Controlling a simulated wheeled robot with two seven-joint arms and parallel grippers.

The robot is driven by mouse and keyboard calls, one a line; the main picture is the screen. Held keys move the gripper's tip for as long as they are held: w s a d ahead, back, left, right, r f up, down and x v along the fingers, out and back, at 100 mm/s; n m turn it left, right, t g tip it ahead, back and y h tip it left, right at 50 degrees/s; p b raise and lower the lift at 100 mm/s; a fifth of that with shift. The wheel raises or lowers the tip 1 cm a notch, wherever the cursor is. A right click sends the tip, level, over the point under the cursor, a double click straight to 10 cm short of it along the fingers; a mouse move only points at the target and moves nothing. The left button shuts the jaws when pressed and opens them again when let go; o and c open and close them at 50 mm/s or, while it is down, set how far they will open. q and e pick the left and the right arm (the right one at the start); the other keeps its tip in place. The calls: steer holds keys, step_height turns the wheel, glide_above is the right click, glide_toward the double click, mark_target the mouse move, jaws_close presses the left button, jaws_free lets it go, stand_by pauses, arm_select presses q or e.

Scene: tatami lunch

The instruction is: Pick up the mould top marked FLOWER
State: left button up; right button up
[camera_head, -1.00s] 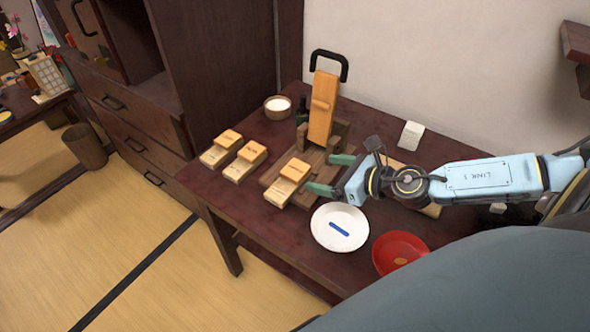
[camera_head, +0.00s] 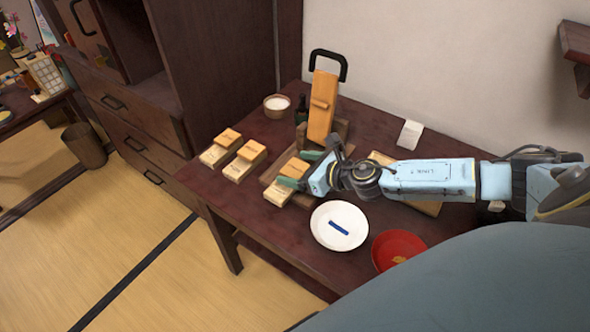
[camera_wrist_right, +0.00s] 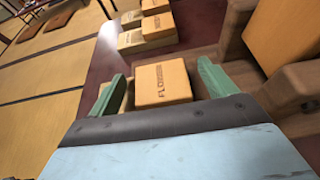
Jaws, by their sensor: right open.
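The mould top marked FLOWER (camera_wrist_right: 163,83) is a tan wooden block. In the right wrist view it lies between the two green fingers of my right gripper (camera_wrist_right: 160,88), and its lettering is partly readable. In the head view this mould top (camera_head: 294,168) sits on a paler mould base (camera_head: 278,196), the rightmost of three such sets. My right gripper (camera_head: 300,169) is open around the block, its fingers on either side. Whether the fingers touch it I cannot tell. My left gripper is not in view.
Two other mould sets (camera_head: 221,148) (camera_head: 245,160) stand to the left on the dark table (camera_head: 262,232). A wooden press (camera_head: 322,105) with a black handle stands behind. A white plate (camera_head: 325,238) and a red dish (camera_head: 385,247) lie in front.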

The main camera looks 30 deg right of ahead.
steer(key=shift+w, duration=0.2)
steer(key=c, duration=1)
steer(key=shift+c, duration=0.7)
steer(key=shift+r, duration=0.1)
